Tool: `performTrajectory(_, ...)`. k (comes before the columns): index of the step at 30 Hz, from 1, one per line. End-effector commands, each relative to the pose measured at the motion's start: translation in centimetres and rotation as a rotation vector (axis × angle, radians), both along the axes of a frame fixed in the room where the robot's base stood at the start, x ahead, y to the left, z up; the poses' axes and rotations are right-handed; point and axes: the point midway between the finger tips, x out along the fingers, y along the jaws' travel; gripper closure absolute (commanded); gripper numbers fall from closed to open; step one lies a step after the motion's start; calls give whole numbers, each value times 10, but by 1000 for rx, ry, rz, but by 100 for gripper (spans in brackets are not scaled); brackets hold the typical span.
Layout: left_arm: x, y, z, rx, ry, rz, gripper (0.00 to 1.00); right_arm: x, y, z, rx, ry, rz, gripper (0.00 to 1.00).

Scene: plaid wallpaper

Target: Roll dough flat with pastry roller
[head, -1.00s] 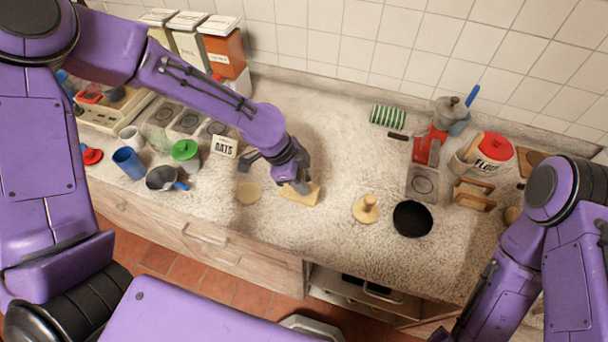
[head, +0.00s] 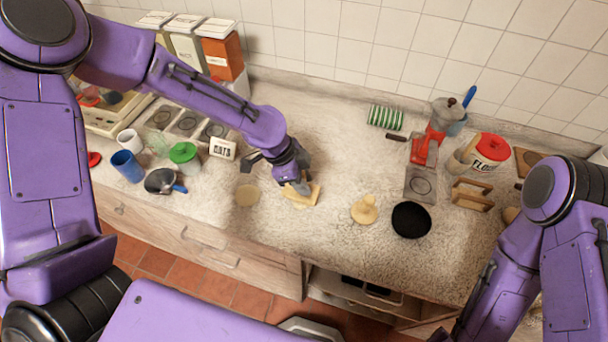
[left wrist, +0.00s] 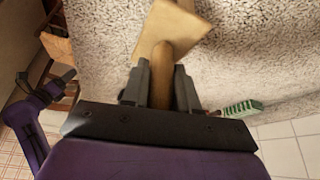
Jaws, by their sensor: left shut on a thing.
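My left gripper (head: 295,183) is shut on the handle of a wooden tool, apparently the pastry roller (head: 309,198), low over the counter near its front. In the left wrist view the handle (left wrist: 162,75) runs between the two fingers to a wider, pale wooden head (left wrist: 172,32). I cannot tell whether the head touches the counter. My right gripper is out of view.
A black pan (head: 411,220) is right of the knobbed lump. A wooden rack (head: 473,194) and flour canister (head: 489,153) stand right.

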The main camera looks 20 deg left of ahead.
Motion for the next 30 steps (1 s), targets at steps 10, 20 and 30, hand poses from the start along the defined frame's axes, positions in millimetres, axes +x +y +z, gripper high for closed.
performTrajectory(10,-16,1,-4,3,2,-1,100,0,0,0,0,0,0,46)
performTrajectory(20,1,0,-2,1,4,0,100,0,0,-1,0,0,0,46)
performTrajectory(30,17,0,0,2,3,-2,100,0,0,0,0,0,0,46)
